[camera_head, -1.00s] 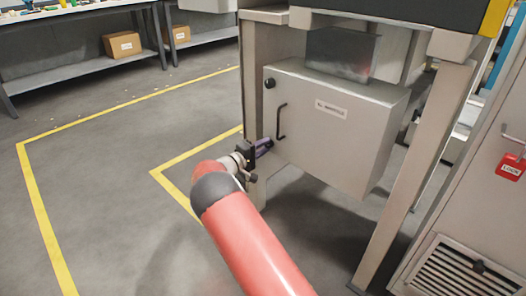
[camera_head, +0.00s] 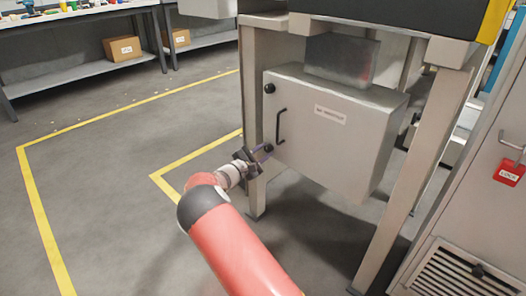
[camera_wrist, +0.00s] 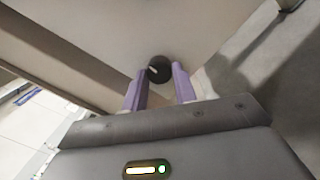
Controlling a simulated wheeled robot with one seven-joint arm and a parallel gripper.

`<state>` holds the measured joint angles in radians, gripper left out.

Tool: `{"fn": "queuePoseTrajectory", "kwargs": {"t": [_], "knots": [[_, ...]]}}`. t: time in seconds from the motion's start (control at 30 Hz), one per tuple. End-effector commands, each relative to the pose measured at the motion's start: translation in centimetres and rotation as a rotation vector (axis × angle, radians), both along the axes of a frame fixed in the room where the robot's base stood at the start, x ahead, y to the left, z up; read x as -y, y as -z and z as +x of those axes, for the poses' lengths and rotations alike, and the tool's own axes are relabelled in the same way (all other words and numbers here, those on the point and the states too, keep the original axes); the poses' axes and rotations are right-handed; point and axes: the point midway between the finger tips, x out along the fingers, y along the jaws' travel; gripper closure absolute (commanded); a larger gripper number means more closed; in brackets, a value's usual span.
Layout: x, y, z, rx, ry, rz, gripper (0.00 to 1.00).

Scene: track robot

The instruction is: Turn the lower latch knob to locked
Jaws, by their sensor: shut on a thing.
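The grey cabinet (camera_head: 335,135) under the machine has a black bar handle (camera_head: 281,126) on its door, with an upper latch knob (camera_head: 269,88) above it. The dark round lower latch knob (camera_head: 268,148) is at the door's lower left. In the wrist view this lower knob (camera_wrist: 160,66) sits between the tips of my purple fingers and bears a short pale mark, tilted in the picture. My gripper (camera_head: 264,152) is shut on this knob; it also shows in the wrist view (camera_wrist: 159,78). The fingers partly cover the knob's sides.
A machine leg (camera_head: 415,175) stands right of the cabinet. Further right is a panel with a red lock tag (camera_head: 509,172) and a vent grille (camera_head: 465,270). The floor on the left, with yellow lines, is clear. A shelf with a cardboard box (camera_head: 122,48) is at the back.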

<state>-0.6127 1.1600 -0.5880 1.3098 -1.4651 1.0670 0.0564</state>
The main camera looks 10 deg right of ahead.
Motion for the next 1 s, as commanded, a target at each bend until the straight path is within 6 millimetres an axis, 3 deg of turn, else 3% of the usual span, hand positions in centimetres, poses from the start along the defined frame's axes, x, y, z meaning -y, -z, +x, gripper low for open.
{"fn": "queuePoseTrajectory", "kwargs": {"t": [0.3,0.87,0.9,1.0], "knots": [[-0.01,0.06,-0.03,-0.105,-0.001,-0.074,0.95],[-0.01,0.11,-0.02,-0.126,-0.001,-0.09,0.95],[-0.01,0.1,-0.03,-0.126,-0.001,-0.09,0.68],[0.0,0.09,-0.03,-0.125,-0.001,-0.089,0.55]]}}
